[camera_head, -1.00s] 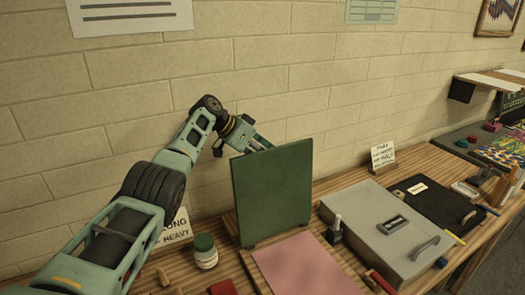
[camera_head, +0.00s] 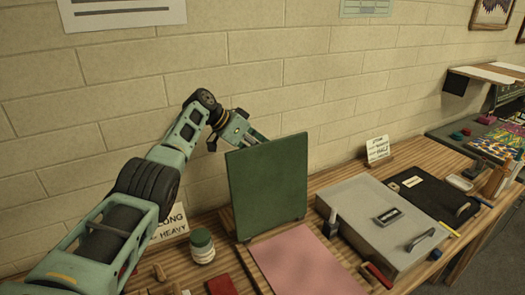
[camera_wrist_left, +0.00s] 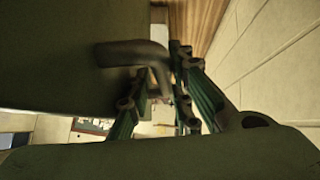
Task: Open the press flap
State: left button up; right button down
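The press flap is a dark green board (camera_head: 268,188) standing upright at the back edge of the press base, with a pink sheet (camera_head: 298,258) lying flat in front of it. My left gripper (camera_head: 255,136) is behind the flap's upper edge, and the flap hides part of its fingers. In the left wrist view the flap (camera_wrist_left: 60,60) fills the upper left, and its dark bent handle (camera_wrist_left: 130,53) reaches in at the fingertips (camera_wrist_left: 160,72). I cannot tell whether the fingers press on the handle. My right gripper is out of view.
A white jar with a green lid (camera_head: 202,246) and a red block (camera_head: 222,286) stand left of the press. A grey lidded case (camera_head: 365,215) and a black one (camera_head: 440,192) lie to its right. The brick wall is close behind.

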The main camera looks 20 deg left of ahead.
pick_arm(q)
jog(key=v, duration=1.1)
jog(key=shift+a, duration=0.2)
jog(key=shift+s, duration=0.15)
